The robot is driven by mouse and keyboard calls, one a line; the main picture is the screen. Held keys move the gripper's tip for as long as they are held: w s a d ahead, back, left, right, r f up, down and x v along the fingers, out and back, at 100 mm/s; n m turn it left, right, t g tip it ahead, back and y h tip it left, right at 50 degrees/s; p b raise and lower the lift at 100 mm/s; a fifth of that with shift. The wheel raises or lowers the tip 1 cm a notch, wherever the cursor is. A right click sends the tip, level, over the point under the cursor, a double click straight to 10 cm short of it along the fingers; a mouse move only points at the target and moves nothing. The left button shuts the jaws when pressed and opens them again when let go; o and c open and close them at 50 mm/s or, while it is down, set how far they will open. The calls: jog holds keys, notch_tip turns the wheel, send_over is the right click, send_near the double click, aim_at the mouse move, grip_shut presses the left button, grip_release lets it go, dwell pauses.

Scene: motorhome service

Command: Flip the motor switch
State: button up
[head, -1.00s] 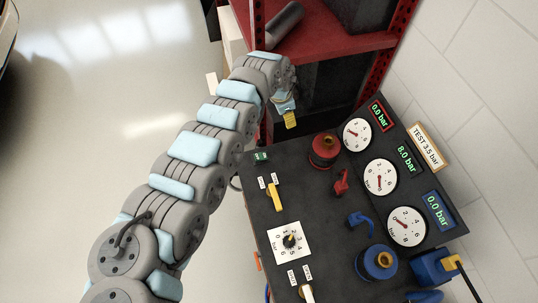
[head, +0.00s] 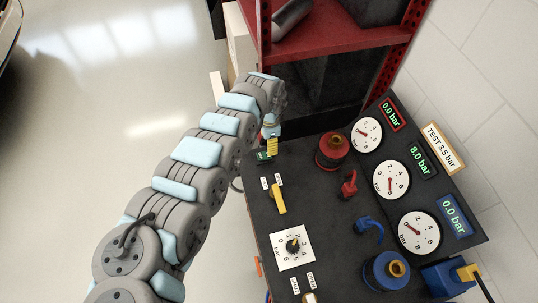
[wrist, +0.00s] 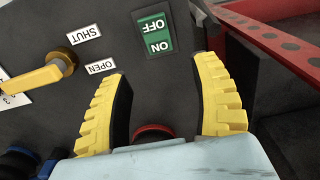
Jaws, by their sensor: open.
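The green motor switch (wrist: 154,34), marked ON and OFF, sits on the dark panel at the upper middle of the wrist view. In the head view the switch (head: 264,155) is at the panel's upper left corner, partly covered by my gripper (head: 271,146). My gripper (wrist: 163,72) is open and empty, with its two yellow ribbed fingers apart. In the wrist view, the switch lies beyond the fingertips, between their lines. I cannot tell whether a finger touches it, nor which side is pressed in.
A yellow lever (head: 279,199) with OPEN and SHUT labels is close to the switch. A dial (head: 292,247), red fitting (head: 331,152), red valve (head: 349,185), blue valve (head: 369,227) and gauges (head: 391,179) crowd the panel. A red shelf (head: 335,40) stands behind.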

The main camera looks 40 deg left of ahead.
aim_at(264, 156)
notch_tip(264, 156, down, 8)
jog(key=b, duration=0.2)
jog(key=shift+r+b, duration=0.2)
jog(key=shift+b, duration=0.1)
grip_shut()
